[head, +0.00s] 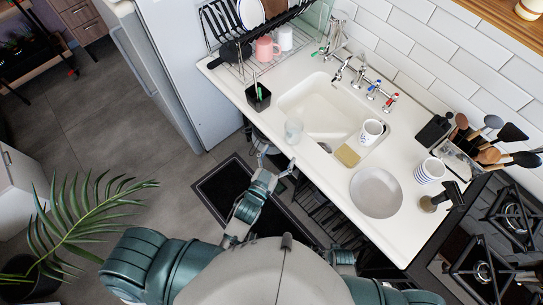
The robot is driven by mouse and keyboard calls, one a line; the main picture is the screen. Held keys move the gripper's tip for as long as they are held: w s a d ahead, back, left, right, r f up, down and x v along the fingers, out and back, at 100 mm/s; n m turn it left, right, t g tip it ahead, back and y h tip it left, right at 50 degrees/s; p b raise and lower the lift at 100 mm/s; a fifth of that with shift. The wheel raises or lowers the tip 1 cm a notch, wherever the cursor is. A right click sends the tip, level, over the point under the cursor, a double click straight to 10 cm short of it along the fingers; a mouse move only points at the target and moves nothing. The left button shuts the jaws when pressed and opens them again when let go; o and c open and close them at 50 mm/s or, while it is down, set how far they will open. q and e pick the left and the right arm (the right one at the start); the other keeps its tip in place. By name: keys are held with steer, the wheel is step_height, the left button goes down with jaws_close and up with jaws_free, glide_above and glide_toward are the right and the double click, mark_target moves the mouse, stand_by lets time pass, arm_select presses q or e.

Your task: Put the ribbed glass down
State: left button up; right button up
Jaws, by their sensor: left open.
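The ribbed glass (294,130), clear and greyish, appears upright on the white counter by the front left rim of the sink (307,101). My left gripper (276,157) is open and empty at the counter's front edge, just below and left of the glass in the picture. It looks apart from the glass, with its fingers spread. My right gripper is not in view; only a short part of my right arm shows at the bottom.
A black pot (257,98) stands left of the sink, below a dish rack (238,62) with mugs. A white mug (371,131), a sponge (347,156), a grey plate (376,192) and a striped cup (429,170) are to the right. The gas hob (484,270) is lower right.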

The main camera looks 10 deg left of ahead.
arm_select(q)
steer(key=shift+s, duration=0.15)
steer(key=s+a+f+g+y, duration=0.1)
steer(key=a+f+g, duration=0.1)
steer(key=f, duration=0.5)
steer(key=s+a+f+g+y, duration=0.1)
steer(key=a+f+g, duration=0.15)
steer(key=f, duration=0.55)
steer(key=s+a+f+g, duration=0.3)
steer(key=s+f, duration=0.3)
steer(key=f, duration=0.1)
steer(key=s+a+f+g+y, duration=0.1)
steer(key=s+a+f+g, duration=0.2)
steer(key=s+f, duration=0.4)
steer(key=s+a+f+n+g+y, duration=0.1)
steer(key=s+a+f+g, duration=0.3)
steer(key=f, duration=0.4)
steer(key=shift+s+f+g, duration=0.2)
steer(key=shift+s+g, duration=0.35)
steer(key=shift+s, duration=0.65)
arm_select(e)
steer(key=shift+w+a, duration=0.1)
